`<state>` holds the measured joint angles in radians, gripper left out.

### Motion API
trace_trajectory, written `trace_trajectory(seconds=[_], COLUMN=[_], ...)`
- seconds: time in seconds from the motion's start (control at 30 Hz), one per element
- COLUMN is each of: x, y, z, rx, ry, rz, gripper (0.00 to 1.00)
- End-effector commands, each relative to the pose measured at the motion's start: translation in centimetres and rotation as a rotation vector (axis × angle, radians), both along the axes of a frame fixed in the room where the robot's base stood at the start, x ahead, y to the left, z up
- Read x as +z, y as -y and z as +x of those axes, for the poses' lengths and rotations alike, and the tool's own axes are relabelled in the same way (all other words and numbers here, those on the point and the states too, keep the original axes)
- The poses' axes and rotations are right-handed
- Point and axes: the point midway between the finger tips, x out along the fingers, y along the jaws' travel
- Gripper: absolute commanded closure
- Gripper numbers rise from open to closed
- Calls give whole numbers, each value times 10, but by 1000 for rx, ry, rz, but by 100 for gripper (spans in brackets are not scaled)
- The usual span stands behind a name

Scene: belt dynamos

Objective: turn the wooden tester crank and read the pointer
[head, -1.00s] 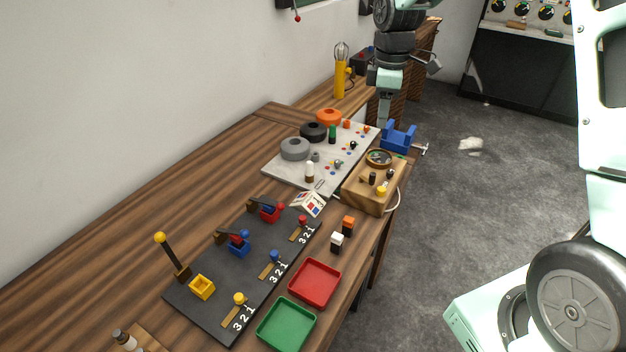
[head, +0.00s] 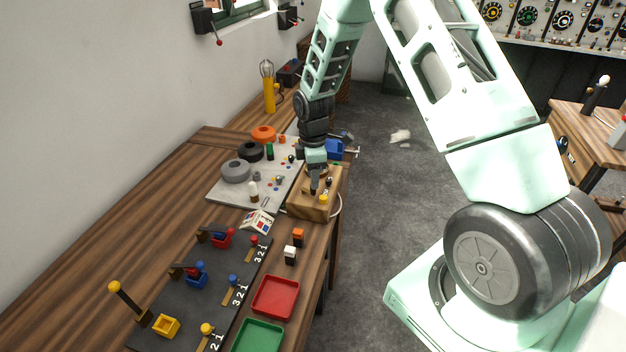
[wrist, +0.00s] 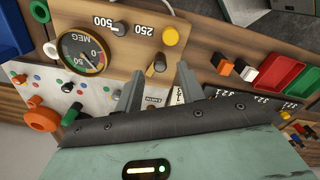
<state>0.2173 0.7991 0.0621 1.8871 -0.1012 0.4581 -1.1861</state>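The wooden tester (head: 300,206) is a box at the far right edge of the bench. In the wrist view, its top (wrist: 205,50) carries a round MEG dial (wrist: 80,52), a grey knob (wrist: 119,28) between the marks 500 and 250, and a yellow button (wrist: 171,37). A dark round knob (wrist: 158,64) shows between my fingertips, possibly the crank's grip; the crank arm is not clear. My gripper (wrist: 160,70) is open, with its fingers apart around that knob; contact cannot be told. In the head view, my gripper (head: 313,190) is low over the tester and hides its dial.
A white cable loops at the tester's right side.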

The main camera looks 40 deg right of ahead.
Motion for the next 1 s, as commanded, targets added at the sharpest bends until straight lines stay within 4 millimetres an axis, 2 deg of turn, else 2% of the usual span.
trace_trajectory(seconds=[0.23, 0.63, 0.67, 0.77, 0.8, 1.0], x=[-29, -37, -37, -37, -37, -37], y=[0, 0, 0, 0, 0, 0], z=[-1, 0, 0, 0, 0, 0], rx=[1, 0, 0, 0, 0, -4], ry=[-2, 0, 0, 0, 0, 0], rz=[0, 0, 0, 0, 0, 0], gripper=[61, 61, 67, 95, 100, 100])
